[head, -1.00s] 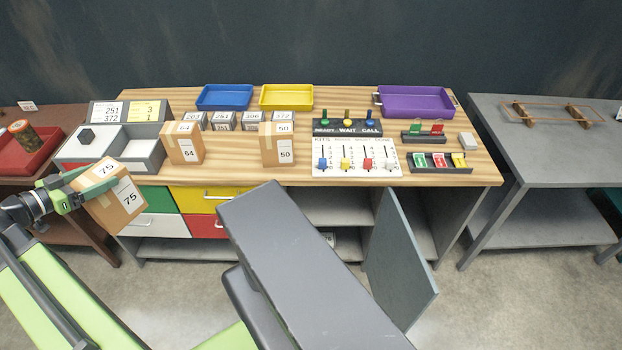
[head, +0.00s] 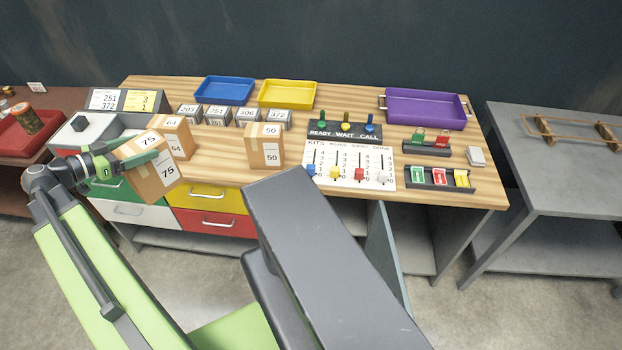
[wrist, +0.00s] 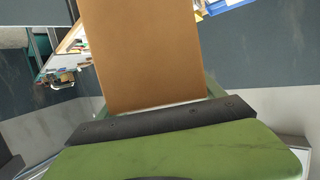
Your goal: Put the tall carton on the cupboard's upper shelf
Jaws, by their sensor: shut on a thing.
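The tall carton, a brown box marked 75 (head: 158,178), is held in my gripper (head: 118,158) in front of the bench's left part. It is tilted and off the bench top. In the wrist view the carton (wrist: 150,50) fills the upper middle, between the fingers. The cupboard is the open bay under the bench's right half; its grey door (head: 386,255) stands swung out. My own grey arm part hides most of the bay, and the upper shelf cannot be made out.
Cartons marked 64 (head: 176,136) and 50 (head: 265,146) stand on the wooden bench top (head: 225,168). Drawers (head: 208,196) sit below. A panel with sliders (head: 350,165) lies to the right. A grey table (head: 560,170) stands at far right.

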